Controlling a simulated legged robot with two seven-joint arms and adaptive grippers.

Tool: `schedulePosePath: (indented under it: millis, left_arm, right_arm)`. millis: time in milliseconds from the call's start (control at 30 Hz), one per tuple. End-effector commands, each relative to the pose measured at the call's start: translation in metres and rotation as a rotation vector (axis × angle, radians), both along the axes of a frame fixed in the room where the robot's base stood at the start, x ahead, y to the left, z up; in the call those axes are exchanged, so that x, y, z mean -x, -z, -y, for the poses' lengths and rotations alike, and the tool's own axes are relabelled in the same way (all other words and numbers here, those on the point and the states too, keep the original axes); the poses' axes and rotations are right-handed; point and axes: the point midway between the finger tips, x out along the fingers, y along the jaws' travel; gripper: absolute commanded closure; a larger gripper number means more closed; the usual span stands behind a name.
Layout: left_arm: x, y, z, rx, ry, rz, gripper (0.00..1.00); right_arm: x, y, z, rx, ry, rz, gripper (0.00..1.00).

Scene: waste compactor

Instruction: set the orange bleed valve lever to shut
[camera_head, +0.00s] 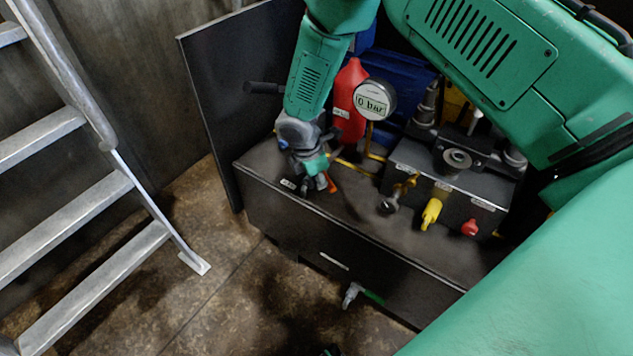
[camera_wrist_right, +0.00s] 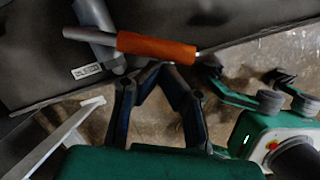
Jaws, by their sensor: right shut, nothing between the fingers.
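The orange bleed valve lever (camera_head: 331,183) shows as a small orange piece beside my right gripper (camera_head: 310,186) at the left end of the dark cabinet top. In the right wrist view the orange sleeve of the lever (camera_wrist_right: 157,49) lies nearly level, on a thin metal rod by a grey valve body (camera_wrist_right: 93,32). My right gripper (camera_wrist_right: 160,70) is shut and empty, its fingertips just below the sleeve; whether they touch it I cannot tell. In the head view my right gripper hides most of the valve.
A gauge (camera_head: 375,98) reading 0 bar stands before a red bottle (camera_head: 348,95). A yellow handle (camera_head: 431,213) and a red knob (camera_head: 470,228) are on the block at right. A ladder (camera_head: 75,130) stands left.

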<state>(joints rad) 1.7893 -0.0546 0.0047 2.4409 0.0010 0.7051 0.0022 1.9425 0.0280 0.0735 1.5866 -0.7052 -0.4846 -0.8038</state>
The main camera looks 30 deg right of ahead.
Motion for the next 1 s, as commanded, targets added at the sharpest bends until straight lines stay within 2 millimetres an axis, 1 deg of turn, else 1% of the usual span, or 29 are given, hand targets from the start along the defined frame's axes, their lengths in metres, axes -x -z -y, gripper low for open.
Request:
schedulePosePath:
  millis: [567, 767, 1000]
  left_arm:
    - [0.0, -0.012, 0.0, 0.0, 0.0, 0.0, 0.6]
    - [0.0, -0.022, 0.0, 0.0, 0.0, 0.0, 0.6]
    - [0.0, -0.04, 0.0, 0.0, 0.0, 0.0, 0.6]
  right_arm:
    - [0.003, -0.001, 0.006, 0.001, -0.081, -0.001, 1.0]
    - [0.005, -0.002, 0.012, 0.002, -0.151, -0.002, 1.0]
    - [0.008, -0.003, 0.025, 0.003, -0.302, -0.002, 1.0]
